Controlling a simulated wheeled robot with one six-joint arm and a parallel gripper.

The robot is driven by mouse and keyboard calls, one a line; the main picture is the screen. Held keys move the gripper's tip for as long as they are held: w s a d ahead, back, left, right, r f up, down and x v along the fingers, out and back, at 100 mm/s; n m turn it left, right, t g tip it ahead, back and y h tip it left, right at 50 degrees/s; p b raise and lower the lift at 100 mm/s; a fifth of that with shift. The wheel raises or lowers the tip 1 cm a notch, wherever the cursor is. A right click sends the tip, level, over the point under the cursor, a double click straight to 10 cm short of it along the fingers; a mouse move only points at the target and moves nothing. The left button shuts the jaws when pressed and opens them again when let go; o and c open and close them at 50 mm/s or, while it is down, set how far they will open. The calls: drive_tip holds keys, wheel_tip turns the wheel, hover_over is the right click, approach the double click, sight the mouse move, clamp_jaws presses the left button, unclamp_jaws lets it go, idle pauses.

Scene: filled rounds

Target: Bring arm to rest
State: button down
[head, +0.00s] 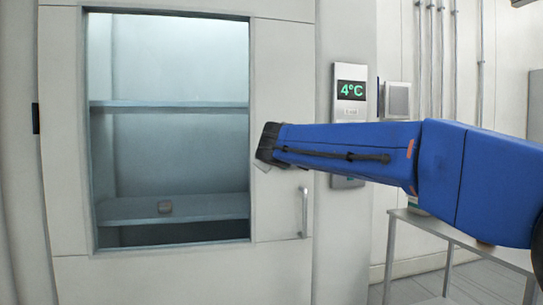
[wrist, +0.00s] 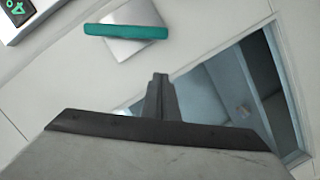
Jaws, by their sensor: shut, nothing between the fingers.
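My arm is blue and reaches in from the right in the head view, in front of the cold cabinet's pale front. My gripper (wrist: 160,78) shows in the wrist view with its two dark fingers together and nothing between them. In the head view the arm's black end lies over the frame just right of the cabinet opening, and the fingertips are hard to make out there.
A "4°C" display (head: 351,91) hangs on the wall. A table (head: 458,236) stands at right.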

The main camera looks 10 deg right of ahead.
drive_tip(key=s+d+f+m+g, duration=0.3)
drive_tip(key=s+d+f, duration=0.2)
drive_tip(key=s+f, duration=0.5)
drive_tip(key=s+d+f+m+g, duration=0.25)
drive_tip(key=s+d+f, duration=0.35)
drive_tip(key=s+f, duration=0.45)
drive_tip(key=s+a+f+m+g+y, duration=0.1)
drive_tip(key=s+a+f+g, duration=0.1)
drive_tip(key=s+f, duration=0.9)
drive_tip(key=s+a+f+m+g+y, duration=0.1)
drive_tip(key=s+f+g+y, duration=0.1)
drive_tip(key=s+f, duration=0.8)
drive_tip(key=s+g, duration=0.1)
drive_tip(key=s, duration=0.2)
drive_tip(key=shift+s+a+f+g, duration=0.2)
drive_tip(key=shift+a+f+g, duration=0.15)
drive_tip(key=c, duration=2.5)
unclamp_jaws()
drive_tip(key=shift+m, duration=0.25)
